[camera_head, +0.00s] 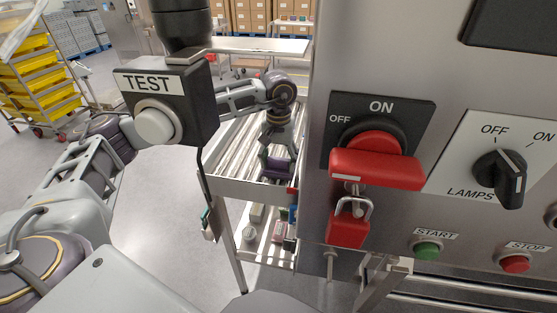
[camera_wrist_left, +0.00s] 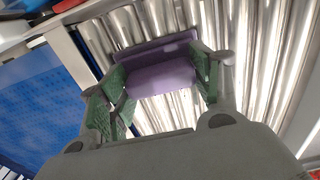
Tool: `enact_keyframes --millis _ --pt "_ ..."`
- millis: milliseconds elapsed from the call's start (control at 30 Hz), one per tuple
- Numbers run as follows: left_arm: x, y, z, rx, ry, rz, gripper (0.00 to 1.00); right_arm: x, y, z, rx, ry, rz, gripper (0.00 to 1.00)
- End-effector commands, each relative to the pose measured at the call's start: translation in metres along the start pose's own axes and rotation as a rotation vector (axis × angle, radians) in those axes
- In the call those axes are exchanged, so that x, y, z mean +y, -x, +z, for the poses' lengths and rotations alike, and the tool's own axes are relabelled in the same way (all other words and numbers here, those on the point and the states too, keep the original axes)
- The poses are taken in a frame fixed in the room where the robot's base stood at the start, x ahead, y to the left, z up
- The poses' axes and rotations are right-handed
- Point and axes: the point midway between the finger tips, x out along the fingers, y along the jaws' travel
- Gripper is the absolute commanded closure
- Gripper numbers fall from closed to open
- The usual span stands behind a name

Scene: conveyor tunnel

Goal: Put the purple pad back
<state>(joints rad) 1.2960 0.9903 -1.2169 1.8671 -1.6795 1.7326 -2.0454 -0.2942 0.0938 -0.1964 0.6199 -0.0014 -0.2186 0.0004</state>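The purple pad (camera_wrist_left: 160,78) is a block with a darker plate along its far edge. In the left wrist view it sits between the green-lined fingers of my left gripper (camera_wrist_left: 163,82), which touch its two sides. In the head view the pad (camera_head: 277,168) is small, over the roller conveyor (camera_head: 230,146), below my left wrist. I cannot tell whether it touches the rollers. My left gripper (camera_head: 277,157) points down there, its fingers hard to make out. My right gripper is not in view.
A hanging TEST button box (camera_head: 190,110) partly covers my left arm. A control panel (camera_head: 450,70) with a red ON/OFF switch (camera_head: 375,165), red padlock (camera_head: 348,226) and lamps knob (camera_head: 500,175) fills the right. A lower shelf (camera_head: 265,247) holds small items. Yellow bins (camera_head: 25,75) stand left.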

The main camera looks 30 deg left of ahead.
Motion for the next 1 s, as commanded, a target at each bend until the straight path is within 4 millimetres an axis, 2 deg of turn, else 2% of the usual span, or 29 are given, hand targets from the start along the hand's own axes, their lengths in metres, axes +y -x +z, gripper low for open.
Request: enact_keyframes --millis 33,100,133,600,767,1000 --pt "0.0 0.0 0.0 0.0 0.0 0.0 0.27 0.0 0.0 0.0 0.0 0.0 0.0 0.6" --pt "0.0 0.0 0.0 0.0 0.0 0.0 0.18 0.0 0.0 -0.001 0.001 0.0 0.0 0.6" --pt "0.0 0.0 0.0 0.0 0.0 0.0 0.17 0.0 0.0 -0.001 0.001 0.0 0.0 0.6" --pt "0.0 0.002 0.0 0.0 0.0 0.0 0.17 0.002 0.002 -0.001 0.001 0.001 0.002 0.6" --pt "0.0 0.013 -0.001 0.002 0.001 0.001 0.17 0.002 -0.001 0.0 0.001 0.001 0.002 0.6" --pt "0.001 0.045 -0.001 0.003 0.0 0.002 0.17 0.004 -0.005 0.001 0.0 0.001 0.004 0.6"
